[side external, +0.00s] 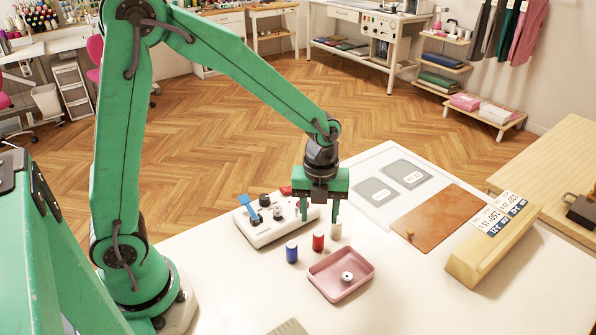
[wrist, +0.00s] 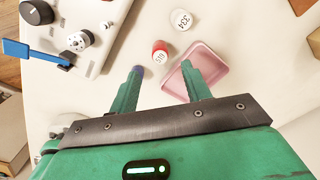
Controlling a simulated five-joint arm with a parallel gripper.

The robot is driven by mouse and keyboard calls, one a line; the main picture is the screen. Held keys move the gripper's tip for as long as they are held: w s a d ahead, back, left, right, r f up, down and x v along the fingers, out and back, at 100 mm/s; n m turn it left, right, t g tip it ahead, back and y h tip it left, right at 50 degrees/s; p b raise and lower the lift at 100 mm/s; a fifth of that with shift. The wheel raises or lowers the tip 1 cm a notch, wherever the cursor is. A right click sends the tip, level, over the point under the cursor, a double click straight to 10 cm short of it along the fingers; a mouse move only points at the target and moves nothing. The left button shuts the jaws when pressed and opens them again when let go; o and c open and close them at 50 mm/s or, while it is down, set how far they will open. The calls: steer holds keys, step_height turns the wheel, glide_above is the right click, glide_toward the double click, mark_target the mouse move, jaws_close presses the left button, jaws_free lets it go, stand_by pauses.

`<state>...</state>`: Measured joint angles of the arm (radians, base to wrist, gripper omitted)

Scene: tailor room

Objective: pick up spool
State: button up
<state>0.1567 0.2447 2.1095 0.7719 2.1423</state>
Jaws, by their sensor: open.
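Three spools stand on the white table near my gripper. The blue spool (side external: 291,251) is at the left, the red spool (side external: 318,242) in the middle, and the cream spool (side external: 336,230) at the right. In the wrist view, the red spool (wrist: 160,53) shows just beyond the gap between my fingers. The cream spool (wrist: 181,19) is farther out, and the blue spool (wrist: 138,71) is mostly hidden by the left finger. My gripper (side external: 320,211) is open and empty, pointing down above the spools. Which spool is meant cannot be told.
A pink tray (side external: 317,278) with a small white object (side external: 346,277) in it lies in front of the spools. A white device with knobs and a blue lever (side external: 262,231) sits left. A brown mat (side external: 438,216) and wooden block (side external: 490,247) lie right. The front table is mostly clear.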

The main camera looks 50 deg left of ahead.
mark_target(318, 239)
steer(key=shift+w+d+f+m, duration=0.1)
steer(key=shift+f+m, duration=0.3)
steer(key=shift+f, duration=1.4)
steer(key=shift+f, duration=2.6)
steer(key=shift+c, duration=0.2)
jaws_close()
